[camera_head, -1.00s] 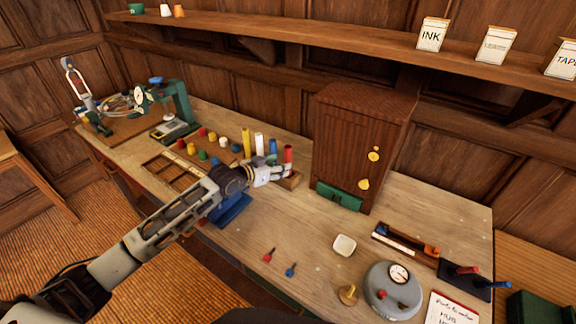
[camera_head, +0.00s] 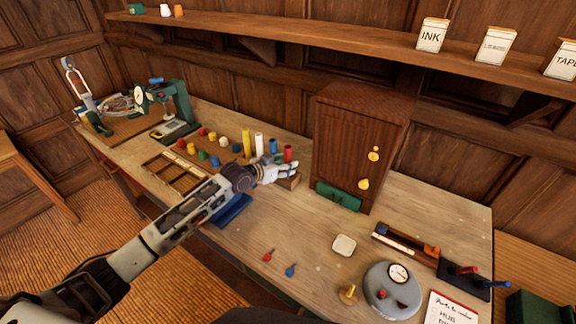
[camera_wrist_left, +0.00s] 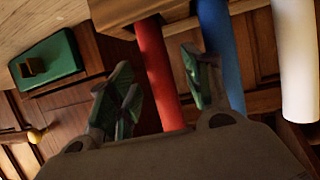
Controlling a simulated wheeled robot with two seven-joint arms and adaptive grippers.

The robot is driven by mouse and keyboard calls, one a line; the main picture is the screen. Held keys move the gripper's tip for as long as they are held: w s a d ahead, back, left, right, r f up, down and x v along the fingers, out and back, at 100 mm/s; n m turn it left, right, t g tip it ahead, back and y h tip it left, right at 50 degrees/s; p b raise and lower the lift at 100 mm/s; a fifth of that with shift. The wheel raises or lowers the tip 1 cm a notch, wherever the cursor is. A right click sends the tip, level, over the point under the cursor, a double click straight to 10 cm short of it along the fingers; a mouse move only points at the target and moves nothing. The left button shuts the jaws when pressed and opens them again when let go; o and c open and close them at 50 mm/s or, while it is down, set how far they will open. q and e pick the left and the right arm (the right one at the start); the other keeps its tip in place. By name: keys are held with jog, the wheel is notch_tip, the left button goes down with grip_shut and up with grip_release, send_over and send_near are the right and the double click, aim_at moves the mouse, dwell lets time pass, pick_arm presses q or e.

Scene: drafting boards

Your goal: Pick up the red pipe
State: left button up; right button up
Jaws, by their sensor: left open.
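The red pipe (camera_head: 288,152) stands upright at the right end of a row of pipes on the bench, beside the brown cabinet; its lower part is hidden by my left gripper (camera_head: 292,169). In the left wrist view the red pipe (camera_wrist_left: 158,75) runs between the two green-padded fingers of my left gripper (camera_wrist_left: 156,85). The fingers are open and apart, with visible gaps to the pipe. The blue pipe (camera_wrist_left: 219,50) is just right of the right finger there, and the white pipe (camera_wrist_left: 296,60) is farther right. My right gripper is not in view.
A yellow pipe (camera_head: 247,143) and several coloured knobs stand to the left. The bench (camera_head: 310,225) is mostly clear in front of the cabinet.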

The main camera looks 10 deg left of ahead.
pick_arm(q)
jog(key=shift+x, duration=1.2)
grip_shut()
